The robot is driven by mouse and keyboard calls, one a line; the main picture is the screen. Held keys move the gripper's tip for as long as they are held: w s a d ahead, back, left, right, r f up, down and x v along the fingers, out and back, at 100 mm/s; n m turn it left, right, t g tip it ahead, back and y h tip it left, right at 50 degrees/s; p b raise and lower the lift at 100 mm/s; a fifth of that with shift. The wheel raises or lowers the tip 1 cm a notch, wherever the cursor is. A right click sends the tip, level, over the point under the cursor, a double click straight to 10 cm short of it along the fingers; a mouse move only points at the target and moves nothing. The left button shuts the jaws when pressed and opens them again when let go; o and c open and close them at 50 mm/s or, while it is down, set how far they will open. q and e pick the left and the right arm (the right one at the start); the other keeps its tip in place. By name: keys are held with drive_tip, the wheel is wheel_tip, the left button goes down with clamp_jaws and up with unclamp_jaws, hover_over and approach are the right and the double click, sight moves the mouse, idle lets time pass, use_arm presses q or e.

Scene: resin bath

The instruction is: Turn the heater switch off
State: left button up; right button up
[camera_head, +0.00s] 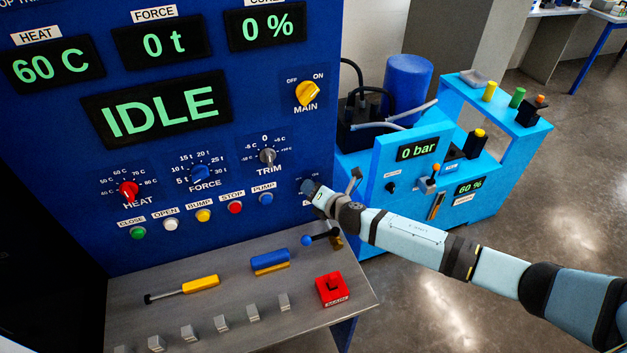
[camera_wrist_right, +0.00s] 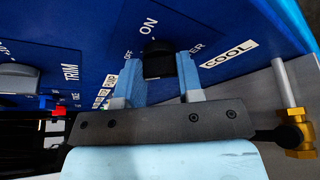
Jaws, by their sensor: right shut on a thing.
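The heater switch is a black knob (camera_wrist_right: 158,53) on the blue panel in the right wrist view. OFF and ON are printed around it. Its label beside it is partly covered and only the ending "ER" shows. My right gripper (camera_wrist_right: 158,76) is shut on this knob, one blue finger on each side. I cannot tell which mark the knob points to. In the head view my right gripper (camera_head: 310,190) is at the lower right of the blue panel (camera_head: 240,150) and hides the switch. My left gripper is not in view.
A yellow MAIN switch (camera_head: 307,94) is above my gripper and the grey TRIM knob (camera_head: 267,156) is to its left. A COOL label (camera_wrist_right: 229,54) and a brass valve (camera_wrist_right: 293,135) are close by. Below is a shelf (camera_head: 180,330) with a red block (camera_head: 332,290).

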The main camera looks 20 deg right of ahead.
use_arm(q)
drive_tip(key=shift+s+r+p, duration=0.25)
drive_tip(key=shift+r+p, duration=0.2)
drive_tip(key=shift+p, duration=0.05)
use_arm(e)
drive_tip(key=shift+n, duration=0.3)
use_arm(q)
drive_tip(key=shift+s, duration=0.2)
use_arm(e)
drive_tip(key=o, duration=0.8)
drive_tip(key=shift+c, duration=0.2)
drive_tip(key=shift+o, duration=0.9)
use_arm(q)
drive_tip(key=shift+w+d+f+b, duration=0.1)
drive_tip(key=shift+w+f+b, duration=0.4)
drive_tip(key=shift+b, duration=0.25)
use_arm(e)
drive_tip(key=v, duration=1.3)
drive_tip(key=shift+s+r, duration=0.35)
